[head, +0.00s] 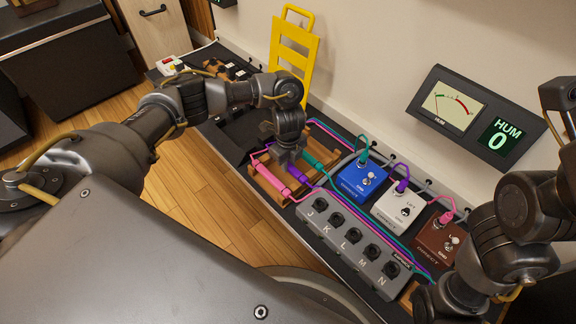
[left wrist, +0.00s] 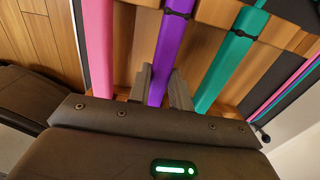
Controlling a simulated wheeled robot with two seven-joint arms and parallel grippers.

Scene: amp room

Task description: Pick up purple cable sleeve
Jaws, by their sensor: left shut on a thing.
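The purple cable sleeve (head: 297,171) lies in a wooden rack (head: 264,190) between a pink sleeve (head: 272,177) and a teal sleeve (head: 320,160). My left gripper (head: 287,158) reaches down over the rack from above. In the left wrist view, its two grey fingers (left wrist: 160,88) stand on either side of the purple sleeve (left wrist: 172,50) and are shut on it. The pink sleeve (left wrist: 98,45) and teal sleeve (left wrist: 232,55) lie apart from the fingers. My right arm shows at the right edge of the head view, but its fingertips are not visible.
Blue (head: 362,182), white (head: 398,209) and brown (head: 438,244) pedals stand to the right, with cables plugged in. A yellow stand (head: 293,50) rises behind. A wall meter panel reads HUM 0 (head: 498,140).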

